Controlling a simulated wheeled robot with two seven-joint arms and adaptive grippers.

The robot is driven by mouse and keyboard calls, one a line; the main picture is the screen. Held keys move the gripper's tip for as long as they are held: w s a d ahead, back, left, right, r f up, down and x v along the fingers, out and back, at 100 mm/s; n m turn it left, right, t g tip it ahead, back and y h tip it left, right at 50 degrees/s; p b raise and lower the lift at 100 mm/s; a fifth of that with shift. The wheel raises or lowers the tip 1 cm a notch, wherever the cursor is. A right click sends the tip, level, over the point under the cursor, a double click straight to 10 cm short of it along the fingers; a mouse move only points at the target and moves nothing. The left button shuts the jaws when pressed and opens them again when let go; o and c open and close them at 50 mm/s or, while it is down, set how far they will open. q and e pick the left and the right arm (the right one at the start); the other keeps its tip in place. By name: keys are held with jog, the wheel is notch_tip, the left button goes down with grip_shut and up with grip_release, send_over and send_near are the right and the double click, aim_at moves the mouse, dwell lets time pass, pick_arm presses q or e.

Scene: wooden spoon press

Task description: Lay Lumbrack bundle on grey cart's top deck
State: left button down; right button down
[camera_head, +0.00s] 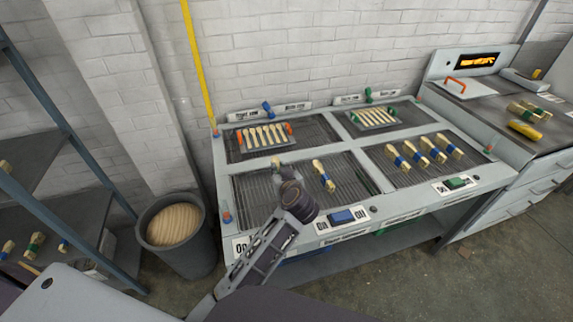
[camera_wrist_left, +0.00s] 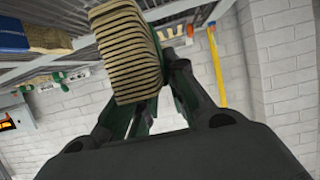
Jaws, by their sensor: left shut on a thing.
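My left gripper (camera_head: 284,176) is over the front left grate of the press table. It is shut on a wooden spoon bundle, whose pale tip (camera_head: 278,167) shows past the fingers. In the left wrist view, the stacked ends of this held bundle (camera_wrist_left: 125,55) fill the upper middle, with dark green beside them. I cannot read a name on it, so I cannot tell whether it is the Lumbrack bundle. A flat pale grey surface (camera_head: 75,295) at the lower left may be the grey cart's top deck; most of it is out of frame. My right gripper is not in view.
A blue-banded bundle (camera_head: 323,176) lies just right of my gripper on the press table (camera_head: 345,236). Several more lie on the right grate. A round bin (camera_head: 175,240) and a shelf rack (camera_head: 60,205) stand left. A bench (camera_head: 500,120) stands right.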

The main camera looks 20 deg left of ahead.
pick_arm(q)
jog(key=s+a, duration=0.1)
jog(key=s, duration=1.1)
jog(key=shift+a+r+m+h, duration=0.3)
jog(key=shift+a+r+h, duration=0.05)
jog(key=shift+a+h, duration=0.05)
